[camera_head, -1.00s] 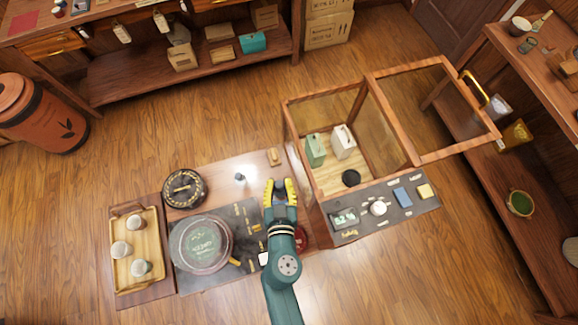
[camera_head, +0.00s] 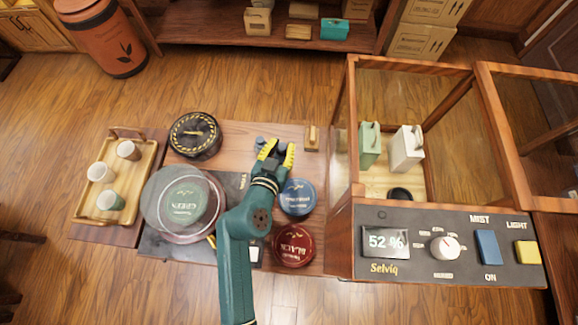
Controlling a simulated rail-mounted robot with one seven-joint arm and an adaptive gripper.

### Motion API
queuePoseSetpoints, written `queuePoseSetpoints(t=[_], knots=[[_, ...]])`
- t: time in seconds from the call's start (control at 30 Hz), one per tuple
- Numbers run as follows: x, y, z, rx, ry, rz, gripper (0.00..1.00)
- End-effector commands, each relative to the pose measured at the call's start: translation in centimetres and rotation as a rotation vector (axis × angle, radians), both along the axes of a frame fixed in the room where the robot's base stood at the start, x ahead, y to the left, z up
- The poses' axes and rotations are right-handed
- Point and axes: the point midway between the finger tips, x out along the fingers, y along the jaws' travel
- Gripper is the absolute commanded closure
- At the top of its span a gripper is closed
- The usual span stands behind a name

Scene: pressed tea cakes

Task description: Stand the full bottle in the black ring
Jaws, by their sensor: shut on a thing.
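In the head view, a pale green bottle (camera_head: 369,146) and a white bottle (camera_head: 407,149) stand upright side by side inside the glass-walled wooden cabinet (camera_head: 352,115). Which is full I cannot tell. The black ring (camera_head: 400,194) lies on the cabinet floor in front of the white bottle, with nothing seen standing in it. My gripper (camera_head: 275,151) is outside the cabinet, to its left, over the wooden table. It is shut on a small grey thing (camera_head: 261,143), mostly hidden by its yellow fingers.
The cabinet's glazed door (camera_head: 487,120) stands open at right. A control panel (camera_head: 455,245) reading 52 % is in front. Blue (camera_head: 297,197) and red (camera_head: 294,246) round tins, a tea cake (camera_head: 185,203), a black tin (camera_head: 195,135) and a cup tray (camera_head: 103,209) crowd the table.

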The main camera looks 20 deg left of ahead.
Motion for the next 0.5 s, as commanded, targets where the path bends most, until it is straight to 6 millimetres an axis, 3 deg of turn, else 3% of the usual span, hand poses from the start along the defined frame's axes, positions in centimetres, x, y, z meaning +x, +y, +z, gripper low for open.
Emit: queuePoseSetpoints(t=[0.3,0.5], knots=[[0.1,0.0,-6.0,0.001,-0.002,-0.001,1.0],[0.1,0.0,-6.9,0.003,-0.006,-0.001,1.0]])
